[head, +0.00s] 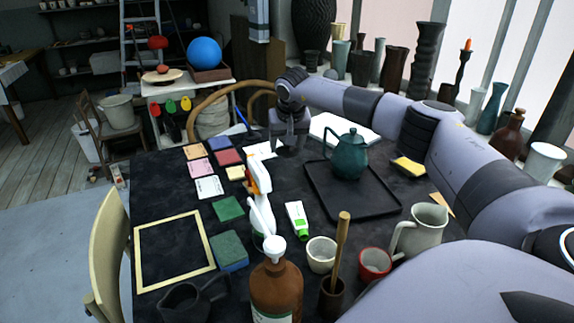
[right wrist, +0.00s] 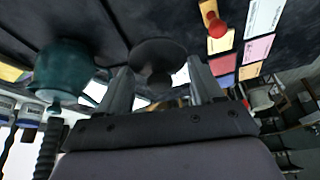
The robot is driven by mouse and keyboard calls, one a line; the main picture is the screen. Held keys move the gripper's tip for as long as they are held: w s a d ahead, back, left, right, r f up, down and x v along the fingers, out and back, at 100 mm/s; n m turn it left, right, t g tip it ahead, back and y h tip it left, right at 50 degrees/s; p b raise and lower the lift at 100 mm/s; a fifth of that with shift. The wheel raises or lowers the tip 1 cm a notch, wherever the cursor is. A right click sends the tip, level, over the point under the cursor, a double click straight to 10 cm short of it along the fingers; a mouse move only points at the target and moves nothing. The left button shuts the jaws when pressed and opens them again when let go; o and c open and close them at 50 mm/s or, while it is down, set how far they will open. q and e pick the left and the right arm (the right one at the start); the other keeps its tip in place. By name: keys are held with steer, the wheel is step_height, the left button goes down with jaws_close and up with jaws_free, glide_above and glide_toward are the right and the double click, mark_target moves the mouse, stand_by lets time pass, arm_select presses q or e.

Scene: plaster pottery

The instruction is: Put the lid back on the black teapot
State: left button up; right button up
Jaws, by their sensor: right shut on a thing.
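A black teapot (head: 185,303) stands at the near left corner of the dark table, partly cut off by the bottom edge of the head view. My right gripper (head: 289,143) is over the far part of the table, left of the tray. In the right wrist view, a dark round lid (right wrist: 158,52) with a knob sits between the fingers of my right gripper (right wrist: 160,88), which is shut on it. In the head view the lid is hard to make out under the gripper. My left gripper is not in view.
A teal teapot (head: 349,158) stands on a black tray (head: 350,204). A spray bottle (head: 262,200), brown bottle (head: 276,290), green-capped tube (head: 297,221), cups and a pitcher (head: 420,231) crowd the middle and front. A pale frame (head: 140,262) lies at left, with coloured tiles beyond.

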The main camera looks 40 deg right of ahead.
step_height(320, 180, up, 5)
stand_by(0.3)
stand_by(0.4)
